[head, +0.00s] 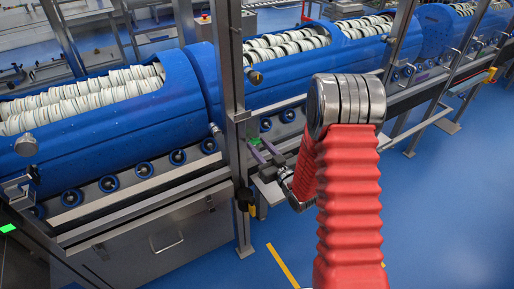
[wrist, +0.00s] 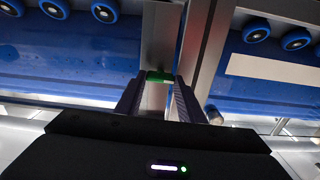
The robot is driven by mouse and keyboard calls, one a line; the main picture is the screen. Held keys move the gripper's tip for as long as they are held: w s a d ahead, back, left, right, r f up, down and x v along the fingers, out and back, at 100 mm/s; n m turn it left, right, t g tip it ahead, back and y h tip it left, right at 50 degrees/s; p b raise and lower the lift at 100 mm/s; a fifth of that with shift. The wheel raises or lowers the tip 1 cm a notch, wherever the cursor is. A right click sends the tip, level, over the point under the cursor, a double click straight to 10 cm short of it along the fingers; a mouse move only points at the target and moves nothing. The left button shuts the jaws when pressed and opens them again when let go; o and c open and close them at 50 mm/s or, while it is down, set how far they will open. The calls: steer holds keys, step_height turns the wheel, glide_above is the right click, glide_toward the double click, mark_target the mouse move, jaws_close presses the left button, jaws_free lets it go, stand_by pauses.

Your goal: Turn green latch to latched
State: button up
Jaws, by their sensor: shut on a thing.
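The green latch (wrist: 158,76) is a small green piece between my fingertips in the wrist view, in front of a grey metal upright. In the head view the green latch (head: 254,141) shows as a small patch beside the steel post, at the lower edge of the blue tubs. My gripper (head: 261,149) reaches it from the lower right, and its fingers are shut on it. In the wrist view my gripper (wrist: 158,84) has one finger on each side of the latch. The fingers partly hide the latch, and I cannot tell its turn position.
Blue tubs (head: 95,118) with rows of pale discs run along the line behind rollers (head: 144,169). A steel post (head: 232,80) stands close to my gripper. A steel cabinet (head: 150,240) is at the lower left. The blue floor at the right is open.

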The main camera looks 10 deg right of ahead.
steer(key=shift+a, duration=0.1)
steer(key=m, duration=0.9)
steer(key=shift+d+f, duration=0.15)
steer(key=shift+d, duration=0.05)
steer(key=m, duration=0.8)
steer(key=shift+d+f+m, duration=0.15)
steer(key=shift+f+m, duration=0.1)
steer(key=shift+m, duration=0.05)
steer(key=shift+s, duration=0.1)
steer(key=o, duration=1)
steer(key=shift+r, duration=0.1)
steer(key=shift+o, duration=0.2)
